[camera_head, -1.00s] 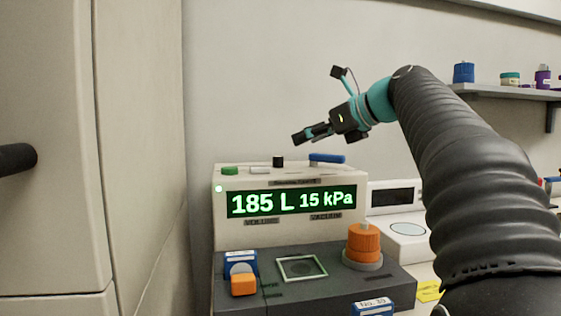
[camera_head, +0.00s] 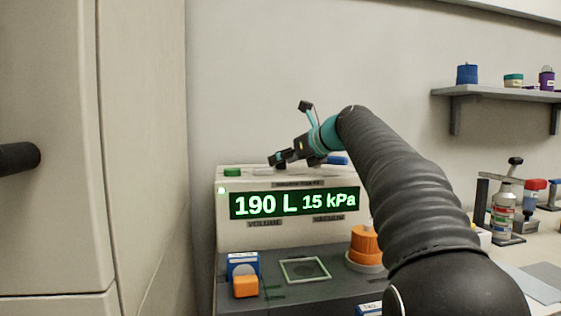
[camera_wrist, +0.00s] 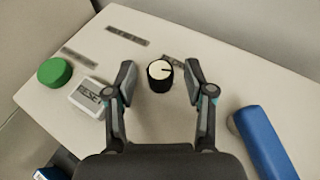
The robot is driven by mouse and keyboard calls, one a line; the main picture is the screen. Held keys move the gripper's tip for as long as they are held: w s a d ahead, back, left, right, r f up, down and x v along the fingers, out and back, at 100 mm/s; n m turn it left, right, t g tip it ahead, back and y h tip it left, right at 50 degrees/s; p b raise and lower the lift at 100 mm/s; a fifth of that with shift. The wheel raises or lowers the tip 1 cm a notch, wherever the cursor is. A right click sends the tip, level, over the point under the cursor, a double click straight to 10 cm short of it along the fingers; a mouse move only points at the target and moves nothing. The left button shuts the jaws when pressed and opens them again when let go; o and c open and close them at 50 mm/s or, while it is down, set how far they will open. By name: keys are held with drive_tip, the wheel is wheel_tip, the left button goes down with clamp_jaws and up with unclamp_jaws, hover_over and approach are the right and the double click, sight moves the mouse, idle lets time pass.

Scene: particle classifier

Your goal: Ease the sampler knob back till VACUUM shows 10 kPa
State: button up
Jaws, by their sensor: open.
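The sampler knob (camera_wrist: 160,75) is a black knob with a cream top and a dark pointer line. It stands on the pale top of the instrument (camera_head: 285,240). In the wrist view my open gripper (camera_wrist: 158,78) has one finger on each side of the knob, with gaps on both sides, so it is not gripped. In the head view my gripper (camera_head: 277,160) is low over the instrument's top and hides the knob.
On the instrument's top are a green button (camera_wrist: 55,71), a RESET key (camera_wrist: 88,97) and a blue handle (camera_wrist: 265,143). An orange knob (camera_head: 366,243) and an orange block (camera_head: 246,286) are at its front. Bottles (camera_head: 503,207) stand at the right.

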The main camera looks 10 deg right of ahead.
drive_tip(key=shift+x, duration=0.8)
drive_tip(key=shift+c, duration=0.3)
clamp_jaws()
drive_tip(key=shift+d+r+n+g+y+p, duration=0.25)
drive_tip(key=shift+n+y+p, duration=0.35)
drive_tip(key=shift+p, duration=0.5)
drive_tip(key=shift+w+a+f+n+g+y, duration=0.1)
drive_tip(key=shift+f+n+g+y, duration=0.2)
drive_tip(key=shift+n+g+y, duration=0.45)
drive_tip(key=shift+r+n+g+y, duration=0.1)
drive_tip(key=shift+n+g+y, duration=0.5)
drive_tip(key=shift+n, duration=0.25)
drive_tip(key=shift+a, duration=0.1)
